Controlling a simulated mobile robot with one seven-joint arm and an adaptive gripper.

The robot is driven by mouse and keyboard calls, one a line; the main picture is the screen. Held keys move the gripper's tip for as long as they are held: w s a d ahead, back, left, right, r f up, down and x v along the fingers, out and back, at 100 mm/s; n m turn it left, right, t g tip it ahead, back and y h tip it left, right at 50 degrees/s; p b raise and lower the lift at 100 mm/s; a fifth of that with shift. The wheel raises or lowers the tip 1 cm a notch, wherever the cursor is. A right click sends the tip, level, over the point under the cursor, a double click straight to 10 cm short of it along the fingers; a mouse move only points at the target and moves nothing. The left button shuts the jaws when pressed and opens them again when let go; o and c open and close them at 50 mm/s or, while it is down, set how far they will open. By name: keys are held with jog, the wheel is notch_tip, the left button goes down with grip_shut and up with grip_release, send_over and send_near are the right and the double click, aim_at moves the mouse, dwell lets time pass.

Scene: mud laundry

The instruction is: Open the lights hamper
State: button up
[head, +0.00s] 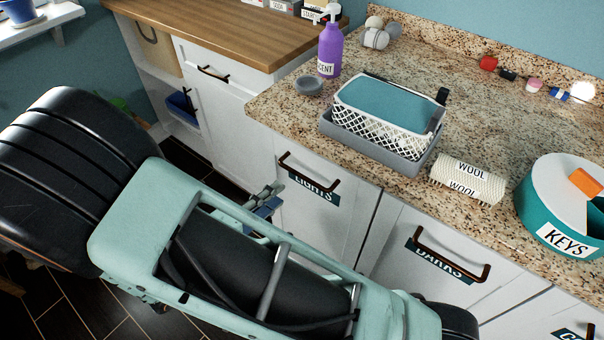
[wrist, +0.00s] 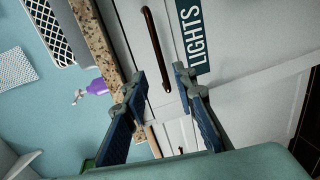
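The lights hamper front (head: 335,215) is a white panel below the counter, with a dark bronze bar handle (head: 312,178) and a blue-green "LIGHTS" label (head: 318,194) partly behind the handle. It looks closed. My gripper (head: 268,196) is near the left end of this handle, partly hidden by my arm. In the wrist view my gripper (wrist: 160,82) is open, its two blue fingers apart. The handle (wrist: 155,40) runs lengthwise there, one end between the fingertips in the picture. The label (wrist: 192,45) is beside it. I cannot tell whether the fingers touch anything.
A "DARKS" hamper front (head: 440,255) is to the right. A white cabinet (head: 225,100) is at left. The granite counter (head: 480,125) above holds a lattice basket in a grey tray (head: 375,145), a purple bottle (head: 330,45), a wool roll (head: 468,180) and a teal keys tin (head: 540,215).

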aim_at(301, 174)
jog(key=x, duration=1)
jog(key=shift+w+d, duration=0.25)
jog(key=shift+c, duration=0.4)
grip_shut()
